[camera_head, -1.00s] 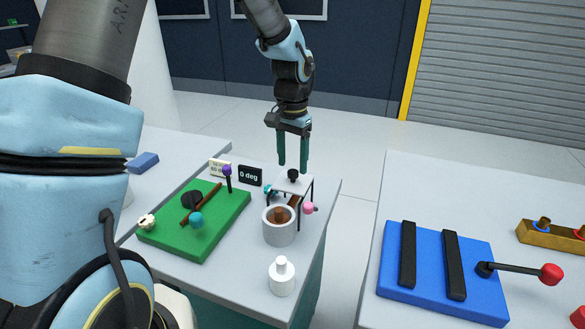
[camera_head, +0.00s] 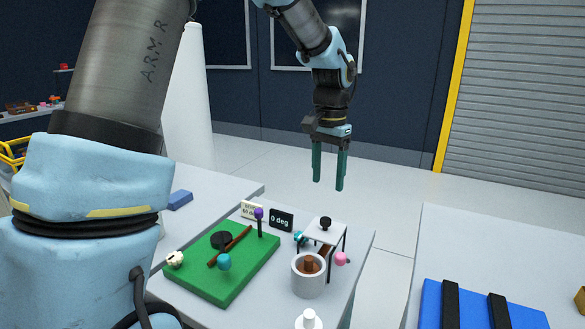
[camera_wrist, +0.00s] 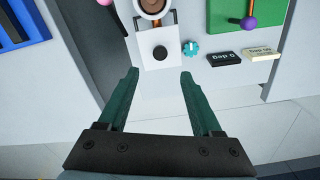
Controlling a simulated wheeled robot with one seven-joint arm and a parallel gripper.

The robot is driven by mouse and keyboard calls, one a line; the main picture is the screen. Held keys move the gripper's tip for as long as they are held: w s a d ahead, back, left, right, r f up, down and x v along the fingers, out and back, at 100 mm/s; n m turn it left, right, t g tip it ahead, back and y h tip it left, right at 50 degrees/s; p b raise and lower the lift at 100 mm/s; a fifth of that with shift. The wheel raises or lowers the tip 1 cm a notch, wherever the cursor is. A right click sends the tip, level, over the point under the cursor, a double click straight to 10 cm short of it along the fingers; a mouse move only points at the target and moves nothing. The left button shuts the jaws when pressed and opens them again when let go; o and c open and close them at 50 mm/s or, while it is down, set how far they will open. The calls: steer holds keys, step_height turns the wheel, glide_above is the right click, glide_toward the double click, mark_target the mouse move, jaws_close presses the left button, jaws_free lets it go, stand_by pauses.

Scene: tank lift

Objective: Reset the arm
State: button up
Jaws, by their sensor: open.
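My gripper (camera_head: 328,170) is open and empty, with its two green fingers pointing down. It hangs in the air above the far side of the grey table, higher than the small white stand (camera_head: 325,232) with a black knob. In the wrist view my gripper (camera_wrist: 160,95) also shows apart and empty, and the white stand (camera_wrist: 158,62) with its black knob lies beyond the fingertips. Nothing touches the fingers.
The table (camera_head: 250,305) holds a green board (camera_head: 215,282), a grey cup (camera_head: 308,280), a white bottle (camera_head: 308,320) and a "0 deg" sign (camera_head: 281,220). A blue board (camera_head: 475,310) lies on the right table (camera_head: 470,240). Open floor lies behind.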

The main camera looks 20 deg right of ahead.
steer(key=s+a+f+n, duration=0.2)
steer(key=a+n, duration=0.1)
steer(key=a, duration=0.7)
steer(key=s+a+f+n+t, duration=0.1)
steer(key=a+n, duration=0.3)
steer(key=a, duration=0.7)
steer(key=s+a+f+n, duration=0.2)
steer(key=a+f+n, duration=0.1)
steer(key=a, duration=0.7)
steer(key=shift+s+a+t, duration=0.3)
steer(key=shift+s, duration=0.05)
